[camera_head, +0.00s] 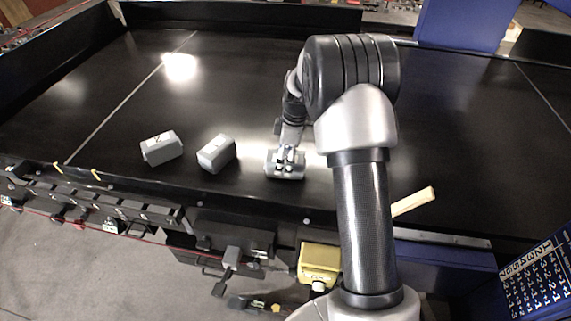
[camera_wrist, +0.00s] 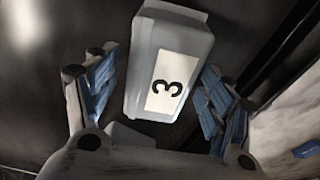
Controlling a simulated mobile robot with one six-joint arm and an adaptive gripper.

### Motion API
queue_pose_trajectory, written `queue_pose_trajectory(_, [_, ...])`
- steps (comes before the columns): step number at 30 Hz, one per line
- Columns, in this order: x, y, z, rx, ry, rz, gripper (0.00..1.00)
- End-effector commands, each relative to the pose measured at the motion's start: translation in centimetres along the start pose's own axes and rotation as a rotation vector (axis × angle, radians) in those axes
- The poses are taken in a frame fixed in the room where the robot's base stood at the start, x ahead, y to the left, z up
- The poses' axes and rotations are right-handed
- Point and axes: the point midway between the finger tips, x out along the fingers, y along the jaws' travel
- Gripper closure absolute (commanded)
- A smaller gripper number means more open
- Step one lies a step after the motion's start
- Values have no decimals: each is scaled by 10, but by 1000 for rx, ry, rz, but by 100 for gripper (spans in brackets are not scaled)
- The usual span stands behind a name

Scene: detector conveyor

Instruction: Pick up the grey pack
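A grey pack (camera_wrist: 147,65) with a white label reading "3" lies between the two fingers of my gripper (camera_wrist: 160,90) in the wrist view. The fingers, with blue pads, stand apart with narrow gaps to the pack on both sides. In the head view my gripper (camera_head: 286,160) points down at this grey pack (camera_head: 285,172) on the black conveyor, partly covering it. Two more grey packs, a middle one (camera_head: 216,154) and a left one (camera_head: 161,148) with a light label on top, lie to its left. Fingertip height against the pack is unclear.
The black conveyor (camera_head: 230,80) is clear behind the packs. Its front edge, with a raised rail, runs close to them. A pale wooden stick (camera_head: 415,201) lies right of my arm. A yellow box (camera_head: 319,262) sits below the front edge.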

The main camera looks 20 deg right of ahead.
Motion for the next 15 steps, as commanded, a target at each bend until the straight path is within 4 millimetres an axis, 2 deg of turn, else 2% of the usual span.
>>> queue_pose_trajectory(2, [0, 0, 0, 0, 0, 0, 34])
queue_pose_trajectory(15, [0, 0, 0, 0, 0, 0, 63])
